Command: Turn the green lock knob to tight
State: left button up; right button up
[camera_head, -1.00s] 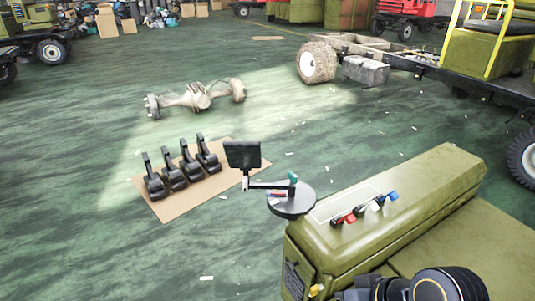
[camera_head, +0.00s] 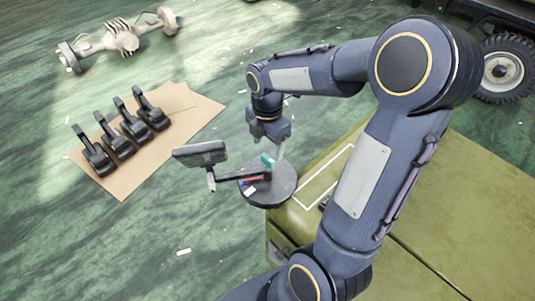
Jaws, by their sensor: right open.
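The green lock knob (camera_head: 267,160) is a small teal piece above a round dark stand (camera_head: 284,186), at the end of a thin arm that carries a dark screen (camera_head: 201,152). My right gripper (camera_head: 275,150) points down just above and beside the knob, seen from behind. Its jaws are open, and one light finger shows to the right of the knob. I cannot tell whether the fingers touch the knob or stand around it. The knob's lower part is partly hidden. My left gripper is not in view.
Several black pedals (camera_head: 120,135) stand on cardboard (camera_head: 190,118) to the left. An olive vehicle body (camera_head: 455,215) lies at the right, partly behind my right arm. An axle (camera_head: 122,40) rests on the green floor at the back. Floor at the lower left is mostly clear.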

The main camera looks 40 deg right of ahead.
aim_at(267, 158)
notch_tip(267, 158, down, 5)
jog(key=shift+f, duration=0.1)
dwell(0.3)
jog(key=c, duration=1)
